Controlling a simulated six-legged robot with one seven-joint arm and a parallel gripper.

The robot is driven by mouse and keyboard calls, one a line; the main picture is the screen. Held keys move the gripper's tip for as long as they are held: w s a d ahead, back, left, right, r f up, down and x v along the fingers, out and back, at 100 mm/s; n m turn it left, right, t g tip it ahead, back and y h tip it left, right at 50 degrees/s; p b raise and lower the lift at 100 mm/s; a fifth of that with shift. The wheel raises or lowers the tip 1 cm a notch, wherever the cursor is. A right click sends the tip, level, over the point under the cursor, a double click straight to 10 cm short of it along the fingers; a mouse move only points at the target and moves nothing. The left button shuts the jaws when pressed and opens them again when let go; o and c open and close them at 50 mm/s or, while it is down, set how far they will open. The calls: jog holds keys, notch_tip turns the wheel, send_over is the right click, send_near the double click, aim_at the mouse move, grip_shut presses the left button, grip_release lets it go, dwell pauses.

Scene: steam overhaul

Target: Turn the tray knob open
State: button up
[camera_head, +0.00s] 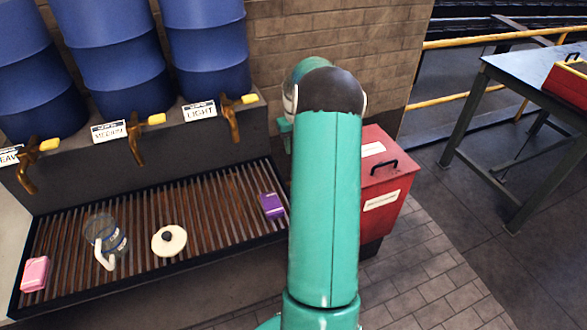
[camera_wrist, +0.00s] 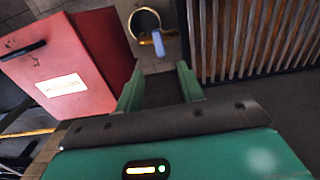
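My gripper (camera_wrist: 159,82) is open in the wrist view, with two green fingers apart and nothing between them. Beyond the fingertips is a knob with a blue lever (camera_wrist: 159,43). A brass-coloured ring or pipe end (camera_wrist: 145,22) is beside it, in the gap between a red bin and the slatted tray. The gripper does not appear to touch the knob. The slatted drip tray (camera_wrist: 210,72) is at the right of the wrist view. In the head view the tray (camera_head: 215,205) runs below the barrels. My arm hides the knob and my gripper there.
A red bin (camera_head: 395,180) stands right of the tray and also fills the wrist view's left (camera_wrist: 75,60). On the tray are a pink box (camera_head: 35,274), a clear jug (camera_head: 107,236), a white lid (camera_head: 169,243) and a purple box (camera_head: 272,205). Yellow-handled taps (camera_head: 232,118) hang above.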

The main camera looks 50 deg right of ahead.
notch_tip(320, 180, down, 11)
jog(key=shift+s+f, duration=0.1)
jog(key=shift+s, duration=0.05)
grip_shut()
